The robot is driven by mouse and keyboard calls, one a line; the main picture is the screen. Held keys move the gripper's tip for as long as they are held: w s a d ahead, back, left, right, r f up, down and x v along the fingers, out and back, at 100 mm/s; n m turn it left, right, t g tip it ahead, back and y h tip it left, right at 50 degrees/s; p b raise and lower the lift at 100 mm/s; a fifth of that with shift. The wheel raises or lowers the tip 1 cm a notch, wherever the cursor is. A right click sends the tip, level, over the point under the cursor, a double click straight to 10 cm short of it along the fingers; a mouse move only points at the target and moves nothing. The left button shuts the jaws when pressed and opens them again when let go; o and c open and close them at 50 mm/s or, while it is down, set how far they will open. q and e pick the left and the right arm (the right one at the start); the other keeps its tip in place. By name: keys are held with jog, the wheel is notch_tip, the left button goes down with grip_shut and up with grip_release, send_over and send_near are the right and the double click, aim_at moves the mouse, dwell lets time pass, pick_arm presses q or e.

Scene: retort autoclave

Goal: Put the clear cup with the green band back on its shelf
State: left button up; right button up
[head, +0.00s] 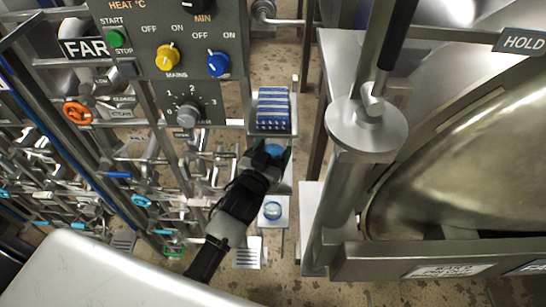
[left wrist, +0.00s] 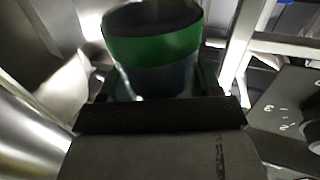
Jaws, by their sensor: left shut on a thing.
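My left gripper (head: 268,156) is shut on the clear cup with the green band (left wrist: 155,45). In the left wrist view the cup is large and close, its wide green band below the rim, between the fingers. In the head view the gripper is below the striped blue-and-white item, and only a bluish patch of the cup (head: 274,150) shows between the fingers. Which shelf belongs to the cup is not clear. My right gripper is not in view.
A striped blue-and-white item (head: 273,108) sits on a small metal shelf above the gripper. A blue-ringed cup (head: 272,210) stands on a plate below it. A bare slotted shelf (head: 248,257) is lower. A control panel (head: 150,75) and the steel vessel (head: 460,165) flank the gap.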

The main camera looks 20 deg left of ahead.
pick_arm(q)
notch_tip(320, 180, down, 3)
jog(key=shift+f+p, duration=0.2)
jog(key=shift+p, duration=0.1)
jog(key=shift+f, duration=0.25)
jog(key=shift+f, duration=0.2)
jog(key=o, duration=1)
jog(key=shift+o, duration=0.2)
